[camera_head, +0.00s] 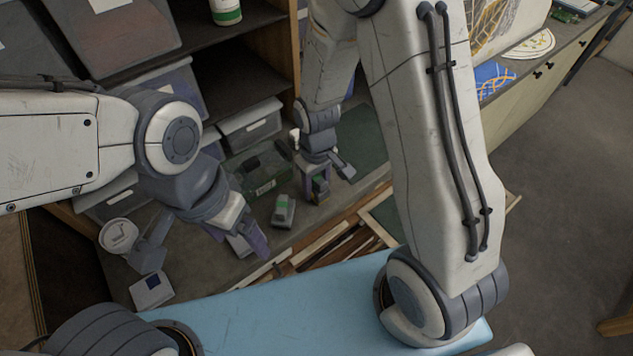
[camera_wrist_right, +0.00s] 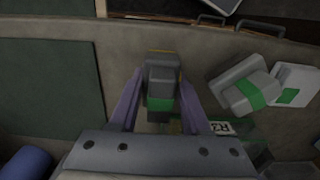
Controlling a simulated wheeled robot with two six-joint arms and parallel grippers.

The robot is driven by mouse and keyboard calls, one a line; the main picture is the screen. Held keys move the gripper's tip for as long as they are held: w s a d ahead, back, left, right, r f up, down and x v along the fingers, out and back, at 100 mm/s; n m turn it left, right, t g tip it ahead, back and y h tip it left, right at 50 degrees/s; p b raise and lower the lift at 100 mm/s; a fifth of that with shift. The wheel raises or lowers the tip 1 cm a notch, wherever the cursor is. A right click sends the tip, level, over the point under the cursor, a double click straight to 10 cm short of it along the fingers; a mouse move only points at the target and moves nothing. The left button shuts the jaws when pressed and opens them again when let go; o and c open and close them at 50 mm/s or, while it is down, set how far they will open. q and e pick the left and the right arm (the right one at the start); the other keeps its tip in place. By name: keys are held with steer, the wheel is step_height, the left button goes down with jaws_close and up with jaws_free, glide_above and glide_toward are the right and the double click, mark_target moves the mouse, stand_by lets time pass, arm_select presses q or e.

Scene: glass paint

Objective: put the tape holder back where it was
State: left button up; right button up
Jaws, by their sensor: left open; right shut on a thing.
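My right gripper (camera_head: 320,180) is shut on a small dark grey block with a green band, apparently the tape holder (camera_wrist_right: 162,78). In the right wrist view, the right gripper's fingers (camera_wrist_right: 160,104) press on its two sides. The fingers partly hide it in the head view, and I cannot tell whether it touches the shelf surface. My left gripper (camera_head: 204,246) is open over the bench's left part, its fingers spread wide.
A lighter grey and green item (camera_head: 283,210) stands near the held block. A green box with a white label (camera_head: 265,178) is behind. Wooden frames (camera_head: 335,235) lie in front; a green mat (camera_wrist_right: 50,85) is clear.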

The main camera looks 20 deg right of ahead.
steer(key=shift+f, duration=0.2)
steer(key=o, duration=1.2)
steer(key=shift+r, duration=0.1)
